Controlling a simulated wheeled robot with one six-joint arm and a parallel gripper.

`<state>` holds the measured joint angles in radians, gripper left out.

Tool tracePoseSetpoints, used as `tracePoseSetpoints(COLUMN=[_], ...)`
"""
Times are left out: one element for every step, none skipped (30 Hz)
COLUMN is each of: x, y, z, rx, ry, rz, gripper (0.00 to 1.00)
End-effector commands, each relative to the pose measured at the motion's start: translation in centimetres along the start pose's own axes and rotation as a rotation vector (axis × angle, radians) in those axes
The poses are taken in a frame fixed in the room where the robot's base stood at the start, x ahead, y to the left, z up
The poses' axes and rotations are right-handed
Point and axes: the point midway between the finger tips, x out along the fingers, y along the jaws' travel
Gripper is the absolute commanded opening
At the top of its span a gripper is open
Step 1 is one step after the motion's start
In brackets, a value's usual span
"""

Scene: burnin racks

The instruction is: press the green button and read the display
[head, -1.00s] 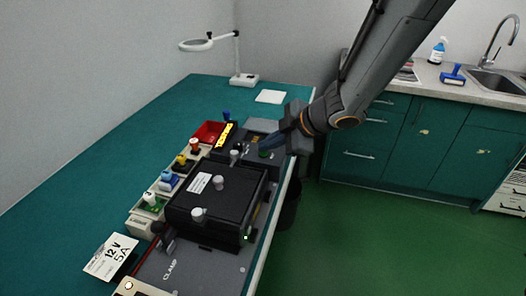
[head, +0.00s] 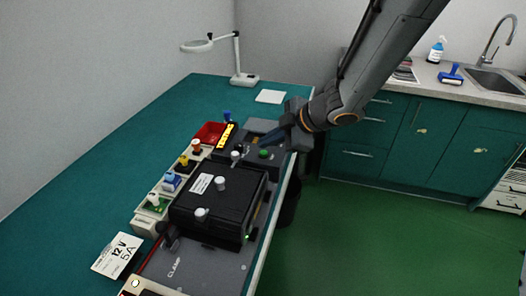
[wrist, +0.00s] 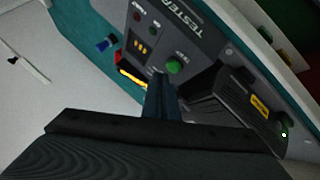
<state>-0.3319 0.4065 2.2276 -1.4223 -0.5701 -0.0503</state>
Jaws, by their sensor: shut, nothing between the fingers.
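The green button (head: 263,154) is a small round cap on the grey tester (head: 250,163) at the far end of the bench equipment. It also shows in the wrist view (wrist: 174,65), beside the "TESTER" lettering. My gripper (head: 268,140) is shut and empty, with its fingertips close to the button. In the wrist view the fingers (wrist: 160,88) end just short of the button in the picture, and the button is uncovered.
A black clamped box (head: 215,205) with pale knobs sits in front of the tester. Several coloured connectors (head: 170,182) line its left side. A red bin (head: 208,133), a 12 V 5A card (head: 117,255) and a magnifier lamp (head: 240,78) are on the bench. The left bench top is clear.

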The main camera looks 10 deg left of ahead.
Motion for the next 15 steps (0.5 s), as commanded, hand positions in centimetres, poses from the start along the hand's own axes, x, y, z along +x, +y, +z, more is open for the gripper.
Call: tracePoseSetpoints(x=[0.0, -0.1, -0.1, -0.2, -0.4, -0.5, -0.7, -0.9, -1.1, -1.3, -1.4, -1.6, -1.8, -1.9, -2.1], y=[0.0, 0.0, 0.1, 0.1, 0.2, 0.3, 0.4, 0.6, 0.7, 0.8, 1.0, 1.1, 1.2, 1.4, 1.5], z=[0.0, 0.0, -0.1, -0.2, -0.3, -0.4, -0.5, -0.7, -0.8, -0.9, -1.1, -1.2, -1.3, -1.4, -1.6], rx=[0.0, 0.0, 0.0, 0.0, 0.0, 0.0, 0.0, 0.0, 0.0, 0.0, 0.0, 0.0, 0.0, 0.0, 0.0], ry=[0.0, 0.0, 0.0, 0.0, 0.0, 0.0, 0.0, 0.0, 0.0, 0.0, 0.0, 0.0, 0.0, 0.0, 0.0], rz=[0.0, 0.0, 0.0, 0.0, 0.0, 0.0, 0.0, 0.0, 0.0, 0.0, 0.001, 0.001, 0.001, 0.001, 0.001], gripper=[0.0, 0.0, 0.0, 0.0, 0.0, 0.0, 0.0, 0.0, 0.0, 0.0, 0.0, 0.0, 0.0, 0.0, 0.0])
